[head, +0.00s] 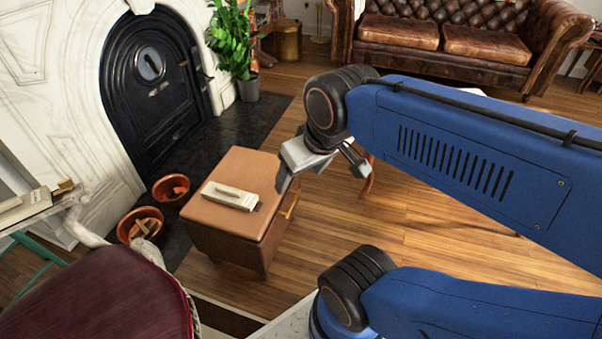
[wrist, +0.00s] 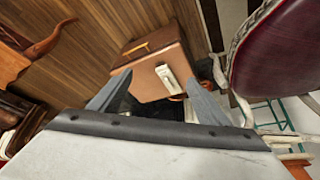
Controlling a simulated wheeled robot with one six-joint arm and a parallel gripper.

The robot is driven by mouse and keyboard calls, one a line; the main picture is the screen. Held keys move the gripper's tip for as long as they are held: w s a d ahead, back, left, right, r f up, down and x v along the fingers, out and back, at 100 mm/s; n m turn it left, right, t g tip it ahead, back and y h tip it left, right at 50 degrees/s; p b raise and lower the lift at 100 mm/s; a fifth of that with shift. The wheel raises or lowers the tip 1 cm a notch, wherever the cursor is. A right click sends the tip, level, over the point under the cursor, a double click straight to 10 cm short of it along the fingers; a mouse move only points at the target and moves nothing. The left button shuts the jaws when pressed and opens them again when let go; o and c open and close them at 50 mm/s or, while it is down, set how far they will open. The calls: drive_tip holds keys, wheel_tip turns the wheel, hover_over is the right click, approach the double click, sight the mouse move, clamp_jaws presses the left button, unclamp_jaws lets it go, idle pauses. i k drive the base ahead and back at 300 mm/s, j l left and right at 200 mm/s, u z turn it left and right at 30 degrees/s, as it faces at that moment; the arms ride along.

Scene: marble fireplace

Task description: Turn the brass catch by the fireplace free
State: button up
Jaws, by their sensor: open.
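A small brass piece (head: 65,187) sits at the end of a cream block (head: 30,204) at the left edge of the head view, beside the fireplace; I cannot tell its exact turn. Another cream fixture (head: 231,196) lies on top of a brown box-like stand (head: 224,218); it also shows in the wrist view (wrist: 172,74). A brass-coloured bar handle (head: 291,205) is on the stand's side. My gripper (head: 320,170) is open and empty, above and right of the stand, apart from both fixtures. In the wrist view its fingers (wrist: 157,88) spread before the stand.
The white marble fireplace (head: 80,85) with a black arched door (head: 150,95) is at the back left. Terracotta pots (head: 140,224) stand by the hearth. A dark red seat (head: 105,300) fills the lower left. The wooden floor (head: 420,205) right of the stand is largely clear.

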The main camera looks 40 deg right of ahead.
sight(65, 184)
drive_tip(key=k+l, duration=0.1)
drive_tip(key=k+l+u, duration=0.15)
drive_tip(key=u, duration=0.35)
drive_tip(key=l+u, duration=0.1)
drive_tip(key=u, duration=0.3)
drive_tip(key=l+u, duration=0.1)
drive_tip(key=u, duration=0.7)
